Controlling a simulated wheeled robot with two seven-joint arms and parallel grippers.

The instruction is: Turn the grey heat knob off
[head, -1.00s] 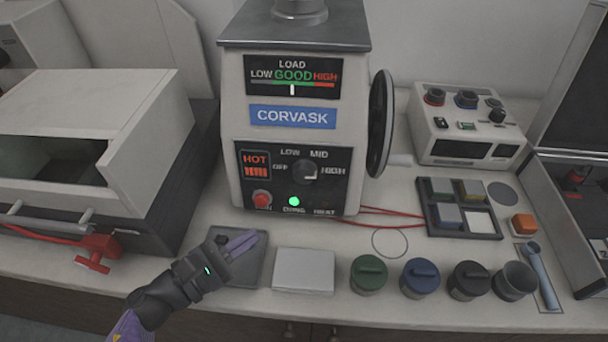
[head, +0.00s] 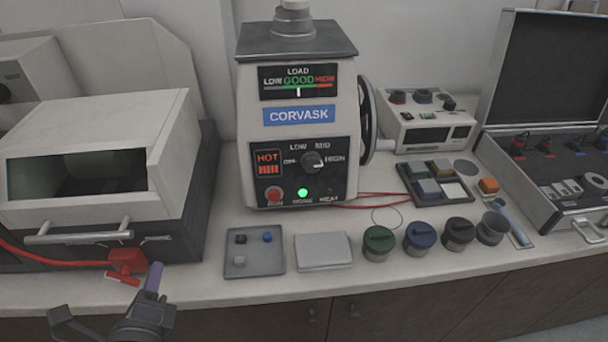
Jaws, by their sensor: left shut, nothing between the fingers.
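The grey heat knob (head: 313,161) sits on the black front panel of the CORVASK press (head: 244,115). LOW, MID, HIGH and OFF are marked around it. Its white mark points right, toward HIGH. The HOT display (head: 268,162) glows orange-red, and a green lamp (head: 302,193) is lit below the knob. My left gripper (head: 153,278) is shut and empty at the lower left, by the counter's front edge, well away from the knob. My right gripper is out of view.
A red button (head: 273,194) is left of the lamp. A grey tray (head: 238,268) with small cubes, a pale block (head: 322,250) and several lidded jars stand in front of the press. A red clamp (head: 127,261) lies near my left gripper.

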